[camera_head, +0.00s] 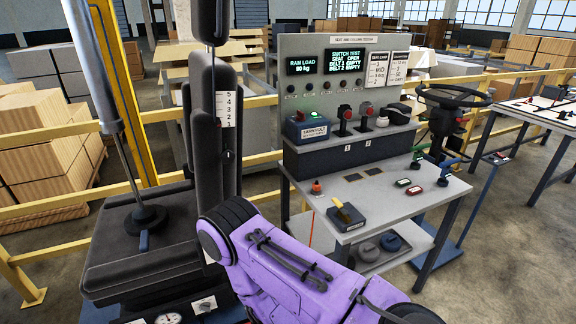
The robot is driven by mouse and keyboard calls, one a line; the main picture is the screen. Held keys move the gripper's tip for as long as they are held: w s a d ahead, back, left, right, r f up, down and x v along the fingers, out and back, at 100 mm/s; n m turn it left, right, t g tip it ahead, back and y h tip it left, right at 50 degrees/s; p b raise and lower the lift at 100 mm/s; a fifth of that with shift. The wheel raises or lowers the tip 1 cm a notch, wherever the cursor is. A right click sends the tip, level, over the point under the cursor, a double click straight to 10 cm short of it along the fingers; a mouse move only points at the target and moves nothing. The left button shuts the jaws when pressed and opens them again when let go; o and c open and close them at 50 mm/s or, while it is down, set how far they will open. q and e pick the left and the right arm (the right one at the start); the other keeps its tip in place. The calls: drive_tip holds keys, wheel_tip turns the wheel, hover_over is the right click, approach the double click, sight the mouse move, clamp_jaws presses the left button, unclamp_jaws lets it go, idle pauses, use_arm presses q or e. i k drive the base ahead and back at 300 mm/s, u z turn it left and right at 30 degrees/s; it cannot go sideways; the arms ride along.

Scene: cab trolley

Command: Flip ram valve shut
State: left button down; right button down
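The ram (90,62) is a grey cylinder at the left. Its thin rod (130,172) runs down to a round black foot (143,218) on the black seat cushion (125,265). A small blue lever-like part (144,240) hangs just below the foot; I cannot tell whether it is the ram valve. A white-faced gauge (166,319) and a small pale plate with a knob (204,304) show on the seat base at the bottom edge. The display (313,67) reads RAM LOAD 80 kg. Neither gripper is in view.
My purple arm crosses the bottom middle, hiding part of the seat's right side. The grey bench (390,200) holds a yellow-handled block (346,216) and red and green handles. Yellow railings (60,212) run behind the seat. Floor at the lower right is clear.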

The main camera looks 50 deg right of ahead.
sight(337, 203)
drive_tip(key=z, duration=0.25)
drive_tip(key=i, duration=0.85)
drive_tip(key=z, duration=1.1)
drive_tip(key=i, duration=0.4)
drive_tip(key=z, duration=0.35)
